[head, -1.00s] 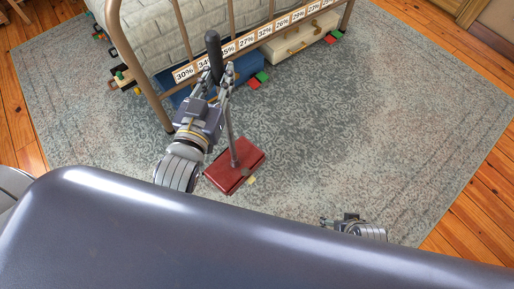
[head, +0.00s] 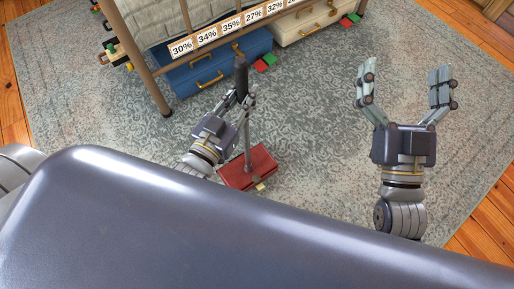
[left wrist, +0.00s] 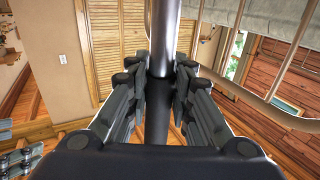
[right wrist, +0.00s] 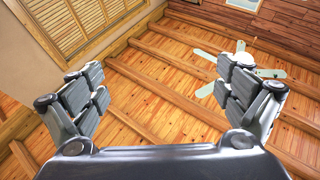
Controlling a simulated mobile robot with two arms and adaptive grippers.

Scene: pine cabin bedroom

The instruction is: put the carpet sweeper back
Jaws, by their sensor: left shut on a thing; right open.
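The carpet sweeper has a red head (head: 247,168) resting on or just above the grey rug, with a thin grey pole and a black handle grip (head: 241,75) at its top. My left gripper (head: 243,97) is shut on the handle, which stands nearly upright. In the left wrist view the handle (left wrist: 159,110) runs between the two fingers. My right gripper (head: 404,90) is open and empty, raised over the rug to the right of the sweeper. The right wrist view also shows its fingers spread with nothing between them.
A bed frame with a row of percentage labels (head: 231,26) stands at the back. Under it are a blue drawer (head: 195,77) and a cream drawer (head: 310,27). Red and green blocks (head: 265,63) lie on the patterned rug (head: 310,120). The rug's right side is clear.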

